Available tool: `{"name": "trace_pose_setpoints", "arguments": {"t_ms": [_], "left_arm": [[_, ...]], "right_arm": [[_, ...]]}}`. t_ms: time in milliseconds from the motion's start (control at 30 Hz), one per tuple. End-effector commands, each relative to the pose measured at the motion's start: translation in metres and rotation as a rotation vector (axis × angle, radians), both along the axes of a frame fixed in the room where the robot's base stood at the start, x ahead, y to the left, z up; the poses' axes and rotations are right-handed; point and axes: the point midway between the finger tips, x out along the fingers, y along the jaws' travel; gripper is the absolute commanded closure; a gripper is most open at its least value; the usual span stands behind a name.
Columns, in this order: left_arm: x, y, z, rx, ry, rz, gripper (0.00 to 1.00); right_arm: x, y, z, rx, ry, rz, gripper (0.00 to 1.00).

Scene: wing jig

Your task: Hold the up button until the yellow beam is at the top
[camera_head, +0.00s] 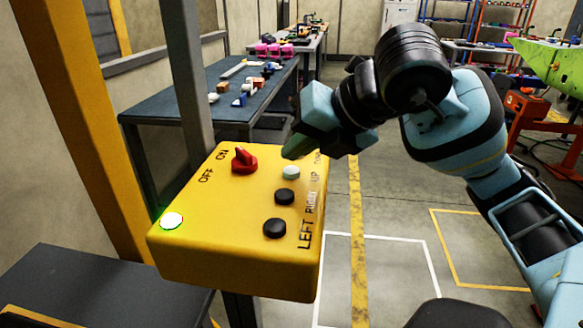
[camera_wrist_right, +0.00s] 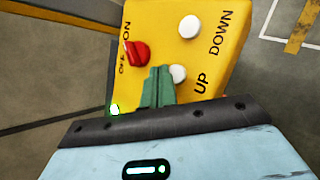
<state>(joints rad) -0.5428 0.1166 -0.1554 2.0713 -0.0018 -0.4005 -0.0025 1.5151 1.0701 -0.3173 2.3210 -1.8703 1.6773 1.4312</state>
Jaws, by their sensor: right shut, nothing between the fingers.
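The yellow control box (camera_head: 235,265) stands at the middle left in the head view. The white up button (camera_head: 290,172) is on its top face beside the UP label; it also shows in the right wrist view (camera_wrist_right: 178,73). My right gripper (camera_head: 291,152) is shut and empty, over the box's far right part. In the right wrist view its green fingertips (camera_wrist_right: 158,70) are just left of the up button; I cannot tell whether they touch anything. The gripper hides the DOWN button in the head view. No raised yellow beam is clearly identifiable. My left gripper is out of view.
The box also carries a red ON/OFF switch (camera_head: 243,160), black buttons (camera_head: 274,228) and a lit green lamp (camera_head: 171,220). A white DOWN button (camera_wrist_right: 189,27) is near my fingers. A yellow post (camera_head: 85,130) and grey post (camera_head: 185,75) rise behind.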

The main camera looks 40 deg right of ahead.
Motion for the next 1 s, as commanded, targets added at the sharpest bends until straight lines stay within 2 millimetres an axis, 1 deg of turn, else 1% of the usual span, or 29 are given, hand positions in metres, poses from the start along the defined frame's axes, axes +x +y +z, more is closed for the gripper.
{"name": "trace_pose_setpoints", "arguments": {"t_ms": [767, 1000], "left_arm": [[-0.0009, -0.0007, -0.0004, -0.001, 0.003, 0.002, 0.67], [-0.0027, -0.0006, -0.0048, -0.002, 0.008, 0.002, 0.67]], "right_arm": [[0.0000, 0.0000, -0.0002, 0.000, 0.000, 0.000, 1.00], [0.0001, 0.0000, -0.0073, 0.000, 0.001, 0.000, 1.00]]}}
